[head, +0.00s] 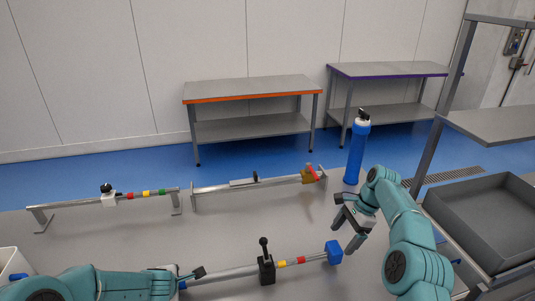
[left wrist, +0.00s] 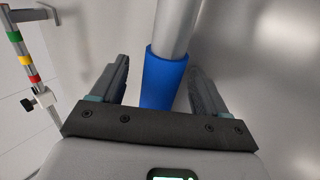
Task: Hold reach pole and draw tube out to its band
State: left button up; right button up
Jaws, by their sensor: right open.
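The reach pole (head: 225,273) lies across the front of the bench. It has a blue grip at its left end, which shows in the left wrist view (left wrist: 163,75), a black clamp with an upright lever (head: 266,268), a thinner tube with yellow and red bands (head: 300,260), and a blue end piece (head: 333,252). My left gripper (left wrist: 162,85) is open, with its fingers on either side of the blue grip and a gap showing at the left finger. My right gripper (head: 346,232) is open and empty, just above and right of the blue end piece.
Behind are a pole on a rack with a white clamp (head: 109,199) and coloured bands, and another rail (head: 240,184) with a brass-coloured block. A blue bottle (head: 356,155) stands at the bench's back edge. A dark tray (head: 485,220) is at right, a white tub (head: 12,265) at left.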

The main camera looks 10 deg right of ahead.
pick_arm(q)
jog(key=shift+r, duration=0.1)
jog(key=v, duration=1.2)
